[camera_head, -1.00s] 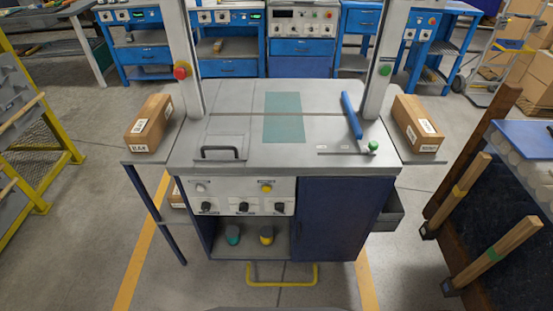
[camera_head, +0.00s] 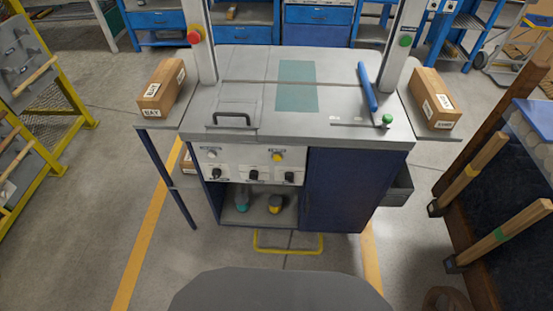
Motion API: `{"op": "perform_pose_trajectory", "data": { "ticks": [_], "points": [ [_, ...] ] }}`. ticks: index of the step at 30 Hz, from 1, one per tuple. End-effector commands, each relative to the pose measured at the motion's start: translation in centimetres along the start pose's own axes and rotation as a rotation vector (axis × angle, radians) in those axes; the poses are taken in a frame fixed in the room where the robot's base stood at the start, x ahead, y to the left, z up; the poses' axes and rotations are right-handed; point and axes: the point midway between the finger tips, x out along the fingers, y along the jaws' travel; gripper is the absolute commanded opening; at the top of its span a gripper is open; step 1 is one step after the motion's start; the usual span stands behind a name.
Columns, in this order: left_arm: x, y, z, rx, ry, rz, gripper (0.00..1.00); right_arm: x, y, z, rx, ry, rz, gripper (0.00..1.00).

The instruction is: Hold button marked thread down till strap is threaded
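The strapping machine (camera_head: 350,138) stands ahead with a grey top and a blue cabinet. Its white front panel (camera_head: 240,167) carries a pale button (camera_head: 211,154) at upper left and a yellow button (camera_head: 277,157) at upper right. Several black knobs (camera_head: 253,174) sit in a row below them. The labels are too small to read, so I cannot tell which button is marked thread. I cannot make out a strap. Neither of my grippers is in view.
A red button (camera_head: 194,36) and a green button (camera_head: 405,40) sit on the arch posts. Cartons lie on the left (camera_head: 162,88) and right (camera_head: 435,99) side shelves. A yellow foot bar (camera_head: 288,250) is low in front. A wooden-post rack (camera_head: 490,160) stands at right.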

Motion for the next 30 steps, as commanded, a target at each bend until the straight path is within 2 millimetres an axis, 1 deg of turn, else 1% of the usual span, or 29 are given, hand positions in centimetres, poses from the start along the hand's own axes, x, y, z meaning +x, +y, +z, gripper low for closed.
{"op": "perform_pose_trajectory", "data": {
  "ticks": [2,9,11,30],
  "points": [
    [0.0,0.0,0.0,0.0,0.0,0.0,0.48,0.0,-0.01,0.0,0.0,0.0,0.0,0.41],
    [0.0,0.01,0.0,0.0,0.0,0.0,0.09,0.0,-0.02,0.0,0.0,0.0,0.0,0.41],
    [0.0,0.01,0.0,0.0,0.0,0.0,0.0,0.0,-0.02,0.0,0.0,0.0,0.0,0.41],
    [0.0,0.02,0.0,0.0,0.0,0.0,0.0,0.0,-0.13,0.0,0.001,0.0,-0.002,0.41]
  ]
}}
